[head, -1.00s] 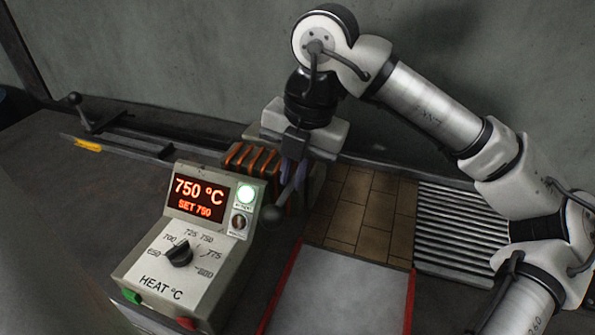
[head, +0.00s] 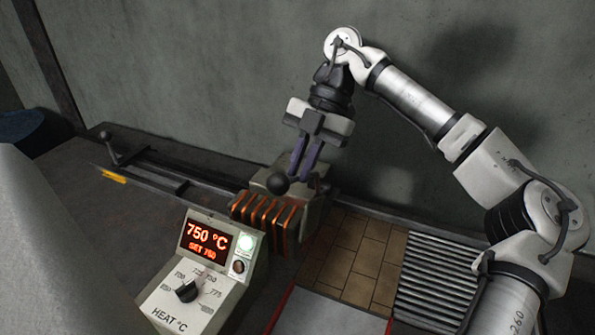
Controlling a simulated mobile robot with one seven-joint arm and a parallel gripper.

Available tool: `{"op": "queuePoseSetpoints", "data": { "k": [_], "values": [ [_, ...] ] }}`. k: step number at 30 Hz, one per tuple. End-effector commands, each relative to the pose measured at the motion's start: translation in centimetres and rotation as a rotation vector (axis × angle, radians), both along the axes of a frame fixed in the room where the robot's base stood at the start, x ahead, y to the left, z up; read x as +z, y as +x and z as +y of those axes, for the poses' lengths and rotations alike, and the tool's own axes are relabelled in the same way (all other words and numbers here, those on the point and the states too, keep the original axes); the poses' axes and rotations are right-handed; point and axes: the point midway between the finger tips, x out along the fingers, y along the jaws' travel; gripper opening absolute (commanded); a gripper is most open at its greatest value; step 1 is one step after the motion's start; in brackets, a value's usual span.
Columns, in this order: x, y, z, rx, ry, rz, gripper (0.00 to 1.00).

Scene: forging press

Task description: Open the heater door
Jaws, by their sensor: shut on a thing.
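The heater (head: 258,217) is a grey housing wrapped in glowing orange coils, standing left of the tiled floor strip. A dark ball knob (head: 278,184) of the door handle stands at the top of the heater. My gripper (head: 304,175) points down just right of the knob, its purple-grey fingers shut on the handle. The exact grip is small and partly hidden by the fingers. The door panel itself is hard to make out, and I cannot tell how far it stands open.
The control box (head: 205,280) in front reads 750 °C, set 750, with a lit green lamp. Brown tiles (head: 350,255) and a ribbed grey rack (head: 437,280) lie to the right. A slide rail with a ball lever (head: 111,148) is at the back left. The wall is close behind.

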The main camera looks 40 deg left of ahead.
Motion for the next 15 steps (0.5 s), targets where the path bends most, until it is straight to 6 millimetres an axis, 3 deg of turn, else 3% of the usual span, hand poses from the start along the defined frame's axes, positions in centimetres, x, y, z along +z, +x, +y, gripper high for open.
{"op": "queuePoseSetpoints", "data": {
  "k": [3, 15],
  "values": [
    [1.5, 1.4, 0.4, -0.006, -0.017, 0.065, 0.0],
    [3.4, 4.6, 1.2, -0.007, -0.053, 0.214, 0.0]
  ]
}}
